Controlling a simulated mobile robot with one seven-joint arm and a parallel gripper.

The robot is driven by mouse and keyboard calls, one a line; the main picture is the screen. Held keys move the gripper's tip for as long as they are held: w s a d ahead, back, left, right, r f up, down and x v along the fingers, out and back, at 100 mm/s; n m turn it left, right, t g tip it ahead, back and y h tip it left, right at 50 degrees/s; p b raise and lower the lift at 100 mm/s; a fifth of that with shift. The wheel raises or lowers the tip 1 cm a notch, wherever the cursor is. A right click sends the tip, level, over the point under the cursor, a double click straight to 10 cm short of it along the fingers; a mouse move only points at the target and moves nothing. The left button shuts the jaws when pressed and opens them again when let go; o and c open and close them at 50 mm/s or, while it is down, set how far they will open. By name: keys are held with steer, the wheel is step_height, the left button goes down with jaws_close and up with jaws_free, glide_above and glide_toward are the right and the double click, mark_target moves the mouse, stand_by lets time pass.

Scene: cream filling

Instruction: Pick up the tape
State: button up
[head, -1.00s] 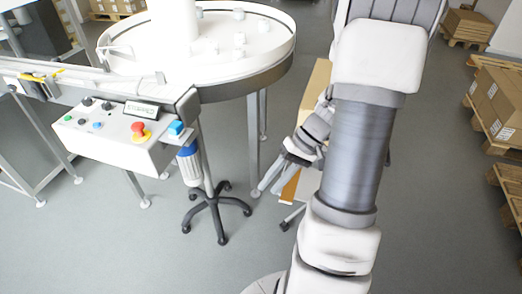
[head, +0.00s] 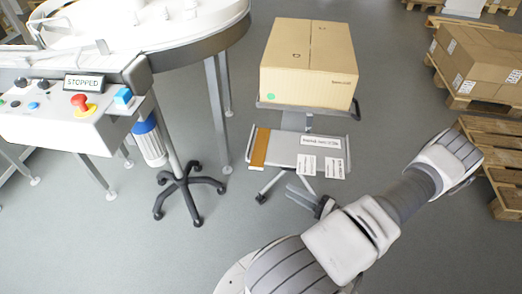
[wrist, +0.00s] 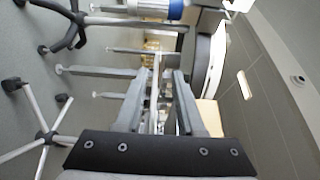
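I cannot pick out a roll of tape for certain in either view. A flat brown strip (head: 260,147) lies at the left end of the small cart's lower shelf; I cannot tell whether it is the tape.
A closed cardboard box (head: 310,65) sits on top of the cart. White labels (head: 306,164) show on the shelf. A round table (head: 190,30) and control panel (head: 85,120) stand left, with a wheeled stand (head: 186,185). Pallets (head: 490,150) are right; floor between is clear.

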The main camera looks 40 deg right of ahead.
steer(key=b, duration=0.2)
glide_toward(252, 166)
steer(key=a+x, duration=0.1)
steer(key=x, duration=0.3)
steer(key=shift+h, duration=0.3)
steer(key=shift+d+b+x, duration=0.15)
steer(key=shift+b+x, duration=0.2)
steer(key=shift+x, duration=1.1)
steer(key=shift+d+b+x, duration=0.2)
steer(key=shift+b+x, duration=0.1)
steer(key=shift+x, duration=1.2)
steer(key=shift+w, duration=0.1)
jaws_close()
